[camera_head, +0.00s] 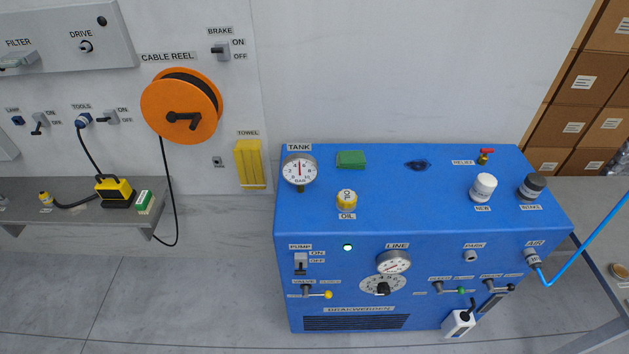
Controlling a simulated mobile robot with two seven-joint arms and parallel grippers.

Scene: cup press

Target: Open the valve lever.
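The blue machine (380,225) stands in the middle of the view. On its front, at the lower left, a lever with a yellow knob (328,295) points to the right. A small label above it is hard to read but may say valve. Two similar levers sit further right, one with a green knob (461,290) and one with a black knob (511,287); their labels are too small to read surely. Neither of my grippers is in view, and nothing touches the levers.
The front also has a pump switch (301,264), a line gauge (394,262) and a dial (382,287). A white box-shaped item (458,323) hangs at the lower right. A blue hose (590,240) runs from the right side. The floor (190,300) left of the machine is clear.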

